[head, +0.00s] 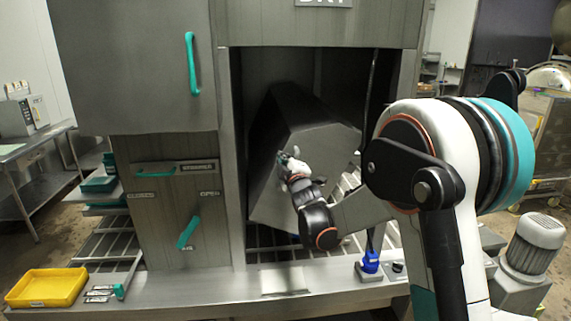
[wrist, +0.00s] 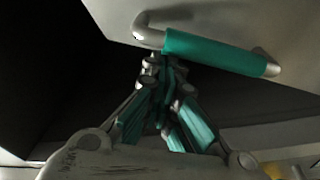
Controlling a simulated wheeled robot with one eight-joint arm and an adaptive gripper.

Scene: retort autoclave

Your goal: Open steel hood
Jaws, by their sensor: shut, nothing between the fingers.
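The steel hood (head: 300,115) is a grey, many-sided metal cover inside the dark opening of the machine, and it looks tilted. In the wrist view, a pale panel of the hood (wrist: 215,20) carries a bar handle (wrist: 218,52) with a teal grip and metal ends. My gripper (wrist: 160,68) is shut and empty, with its fingertips just below the left part of the handle. I cannot tell whether they touch it. In the head view, my gripper (head: 284,158) is in front of the hood's face, and the handle is hidden there.
A steel cabinet (head: 130,60) with teal handles stands left of the opening. A yellow tray (head: 46,287) sits on the front ledge at left. A blue knob (head: 370,262) stands on the ledge below my arm. Slatted rails run under the hood.

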